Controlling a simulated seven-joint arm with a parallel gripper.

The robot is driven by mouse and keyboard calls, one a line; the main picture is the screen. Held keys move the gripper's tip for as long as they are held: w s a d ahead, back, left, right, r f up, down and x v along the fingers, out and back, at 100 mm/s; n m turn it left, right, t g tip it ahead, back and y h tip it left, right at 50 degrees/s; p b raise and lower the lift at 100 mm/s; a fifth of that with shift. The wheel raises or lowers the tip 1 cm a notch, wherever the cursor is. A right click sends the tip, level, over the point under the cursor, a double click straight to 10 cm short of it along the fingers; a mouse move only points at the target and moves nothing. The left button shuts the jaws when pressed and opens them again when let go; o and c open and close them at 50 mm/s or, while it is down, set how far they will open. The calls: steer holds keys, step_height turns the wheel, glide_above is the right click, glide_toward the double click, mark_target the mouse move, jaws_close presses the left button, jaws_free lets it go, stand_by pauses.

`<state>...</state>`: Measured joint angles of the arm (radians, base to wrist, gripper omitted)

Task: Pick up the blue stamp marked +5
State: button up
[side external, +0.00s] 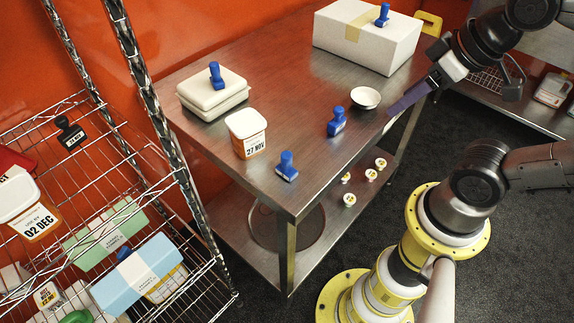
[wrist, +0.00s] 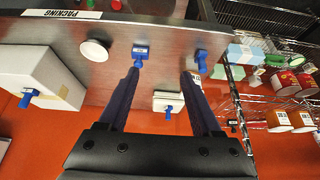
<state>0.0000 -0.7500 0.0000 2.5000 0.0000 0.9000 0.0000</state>
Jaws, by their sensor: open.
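Several blue stamps are in view, and I cannot read a +5 on any. One stamp (side external: 337,121) stands on the steel table (side external: 290,70) near the white bowl; in the wrist view a stamp (wrist: 140,52) shows beyond my left finger's tip. Another stamp (side external: 287,167) stands near the table's front corner. A third stamp (side external: 216,75) sits on a white stack, and another stamp (side external: 382,15) on a large white box. My gripper (side external: 391,110) is open and empty by the table's right edge, apart from the stamps; its long dark fingers (wrist: 160,77) show in the wrist view.
The white bowl (side external: 365,97) and a tub dated 27 NOV (side external: 247,133) stand on the table. The white stack (side external: 212,95) is at left, the large white box (side external: 365,40) at the back. A wire rack (side external: 190,215) with containers stands at left. The table's middle is clear.

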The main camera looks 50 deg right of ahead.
steer(key=w+a+r+n+g, duration=0.15)
steer(key=w+r+n, duration=0.35)
steer(key=n, duration=0.6)
steer(key=n+g, duration=0.4)
steer(key=n, duration=0.4)
glide_above(287, 154)
steer(key=d, duration=0.1)
step_height(287, 154, down, 7)
steer(key=shift+n, duration=0.3)
steer(key=f, duration=0.9)
steer(key=shift+w+a+f, duration=0.1)
steer(key=shift+a+f, duration=0.25)
steer(key=shift+f, duration=0.05)
steer(key=shift+a+f, duration=0.15)
steer(key=shift+f, duration=2.65)
jaws_close()
